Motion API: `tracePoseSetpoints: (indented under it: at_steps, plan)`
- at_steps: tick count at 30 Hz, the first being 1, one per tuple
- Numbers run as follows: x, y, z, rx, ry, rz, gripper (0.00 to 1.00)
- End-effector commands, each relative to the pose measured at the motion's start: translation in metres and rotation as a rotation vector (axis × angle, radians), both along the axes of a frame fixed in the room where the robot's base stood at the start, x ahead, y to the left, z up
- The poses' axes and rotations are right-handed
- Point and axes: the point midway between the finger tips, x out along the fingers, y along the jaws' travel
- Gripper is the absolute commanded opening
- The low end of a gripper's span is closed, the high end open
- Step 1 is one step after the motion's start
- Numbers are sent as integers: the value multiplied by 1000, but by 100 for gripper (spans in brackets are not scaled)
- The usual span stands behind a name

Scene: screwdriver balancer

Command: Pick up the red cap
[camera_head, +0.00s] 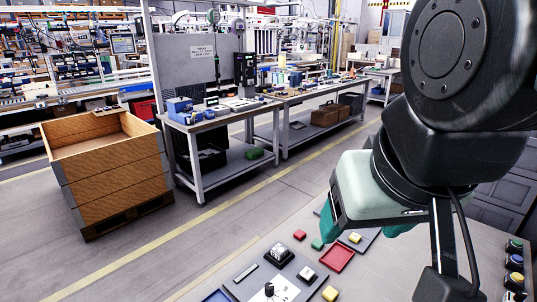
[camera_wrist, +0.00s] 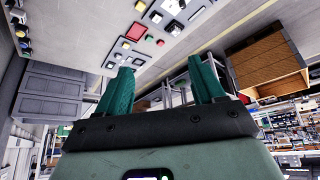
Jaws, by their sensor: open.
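The red cap (camera_head: 300,235) is a small block on the table in the head view, left of a green cap (camera_head: 317,244). In the wrist view the red cap (camera_wrist: 160,43) shows small near the top, just beyond the gap between the fingertips. My gripper (camera_wrist: 163,64) has two teal fingers spread wide apart with nothing between them. In the head view my gripper (camera_head: 361,226) hangs above the table, to the right of the red cap and apart from it. The wrist and housing hide part of the fingers there.
A red tray (camera_head: 337,260) lies near the caps. Yellow caps (camera_head: 330,293) sit around it, one on a dark plate (camera_head: 368,238). White and black pieces stand on grey fixtures at the left. Several push buttons (camera_head: 515,262) line the right edge. A wooden crate (camera_head: 115,180) stands on the floor.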

Motion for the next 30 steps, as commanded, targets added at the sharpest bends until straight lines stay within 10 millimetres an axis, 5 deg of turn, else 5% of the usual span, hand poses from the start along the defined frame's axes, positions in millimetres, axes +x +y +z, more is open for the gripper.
tracePoseSetpoints:
  at_steps: [5,11,17,23,30]
  plan:
    - [26,-1,9,-69,27,95,68]
    - [106,-1,19,-257,99,400,68]
    - [198,0,1,-426,175,752,68]
    - [287,2,-49,-556,246,1114,68]
    - [374,3,-148,-661,304,1560,68]
